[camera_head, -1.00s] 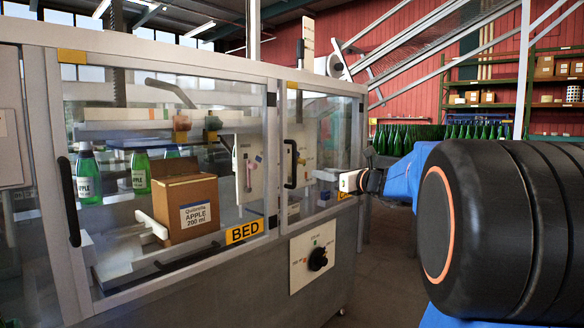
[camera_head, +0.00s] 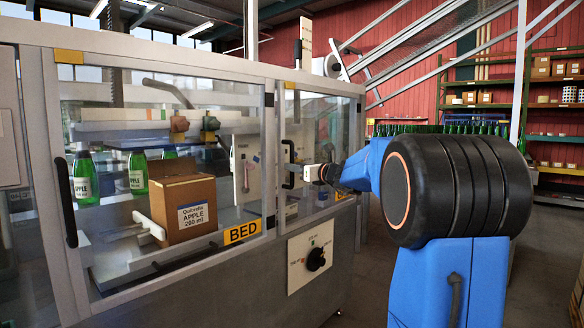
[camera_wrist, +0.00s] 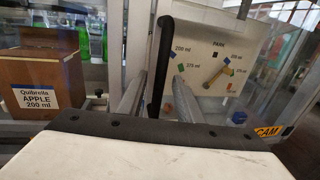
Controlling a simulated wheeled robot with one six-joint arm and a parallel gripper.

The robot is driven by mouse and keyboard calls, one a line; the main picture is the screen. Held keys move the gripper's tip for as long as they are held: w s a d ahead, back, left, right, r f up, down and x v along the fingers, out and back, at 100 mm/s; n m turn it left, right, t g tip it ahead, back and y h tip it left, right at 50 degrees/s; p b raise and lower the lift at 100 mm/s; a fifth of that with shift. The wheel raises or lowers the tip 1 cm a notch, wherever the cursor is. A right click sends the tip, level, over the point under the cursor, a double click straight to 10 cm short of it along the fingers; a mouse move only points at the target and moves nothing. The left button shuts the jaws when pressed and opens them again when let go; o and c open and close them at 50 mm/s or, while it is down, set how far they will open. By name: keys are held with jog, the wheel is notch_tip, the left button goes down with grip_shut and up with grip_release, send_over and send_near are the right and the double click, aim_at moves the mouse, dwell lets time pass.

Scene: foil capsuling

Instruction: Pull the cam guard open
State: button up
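The cam guard (camera_head: 318,125) is the clear framed door on the right part of the machine, and it looks shut. Its black upright bar handle (camera_head: 289,163) is on the door's left side. In the wrist view the handle (camera_wrist: 160,60) stands upright in the middle, and the yellow CAM label (camera_wrist: 268,131) is at right. My gripper (camera_head: 303,172) is at the handle's right in the head view. In the wrist view my gripper's two grey fingers (camera_wrist: 160,77) are apart, with the handle showing between them. I cannot tell whether either finger touches it.
The BED guard (camera_head: 160,90) with its own black handle (camera_head: 66,203) is left of the cam guard. Behind it are a carton (camera_head: 183,205) and green bottles (camera_head: 138,173). A selector knob (camera_head: 316,260) sticks out below. Open floor lies at the right.

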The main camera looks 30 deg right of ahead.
jog(key=shift+w+a, duration=0.15)
jog(key=shift+w, duration=0.55)
jog(key=shift+w+a, duration=0.1)
jog(key=shift+w, duration=0.6)
grip_shut()
jog(key=shift+s, duration=0.1)
